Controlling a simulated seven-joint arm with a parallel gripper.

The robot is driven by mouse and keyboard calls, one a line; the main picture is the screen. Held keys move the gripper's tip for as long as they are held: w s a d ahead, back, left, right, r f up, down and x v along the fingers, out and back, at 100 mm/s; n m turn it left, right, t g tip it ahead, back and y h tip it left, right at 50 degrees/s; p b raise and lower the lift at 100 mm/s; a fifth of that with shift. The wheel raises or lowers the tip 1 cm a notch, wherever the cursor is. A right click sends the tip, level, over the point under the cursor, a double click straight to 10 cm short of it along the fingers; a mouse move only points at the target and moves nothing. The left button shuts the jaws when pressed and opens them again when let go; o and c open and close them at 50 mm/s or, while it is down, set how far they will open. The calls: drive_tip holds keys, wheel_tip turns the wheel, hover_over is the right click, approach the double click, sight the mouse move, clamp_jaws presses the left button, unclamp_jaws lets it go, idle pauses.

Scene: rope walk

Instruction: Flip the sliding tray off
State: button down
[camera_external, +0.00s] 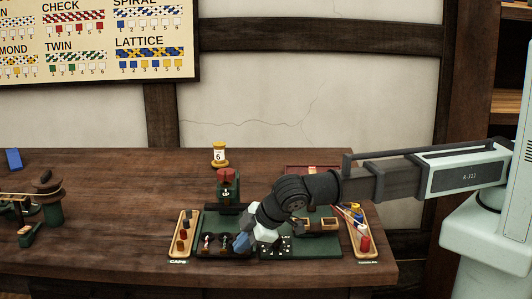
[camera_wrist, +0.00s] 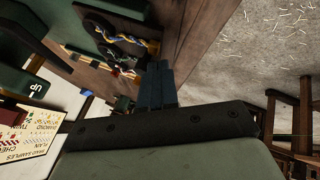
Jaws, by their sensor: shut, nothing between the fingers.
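A dark green work board (camera_external: 300,245) lies near the table's front edge. A small wooden two-part tray (camera_external: 322,222) sits on its right half; I cannot tell if this is the sliding tray. My gripper (camera_external: 243,242) is low over the front left of the board, beside a dark panel (camera_external: 208,247) with round parts and coloured strands. That panel also shows at the top of the wrist view (camera_wrist: 115,38). In the wrist view my fingers (camera_wrist: 158,72) are together with nothing between them. My wrist hides the middle of the board. Contact cannot be told.
A wooden caps tray (camera_external: 184,236) stands left of the board, another wooden tray (camera_external: 357,236) right of it. A green stand with a red top (camera_external: 228,187) and a yellow spool marked 6 (camera_external: 219,155) are behind.

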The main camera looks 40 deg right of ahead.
idle(0.3)
approach(234, 233)
drive_tip(key=x, duration=0.4)
drive_tip(key=shift+w+f, duration=0.15)
drive_tip(key=shift+f, duration=0.05)
drive_tip(key=s, duration=0.2)
drive_tip(key=s+a, duration=0.1)
drive_tip(key=s, duration=0.1)
drive_tip(key=shift+s+a+r, duration=0.1)
drive_tip(key=shift+s+a, duration=0.1)
drive_tip(key=shift+a, duration=0.05)
drive_tip(key=v, duration=0.9)
drive_tip(key=shift+r, duration=0.4)
drive_tip(key=shift+d, duration=0.1)
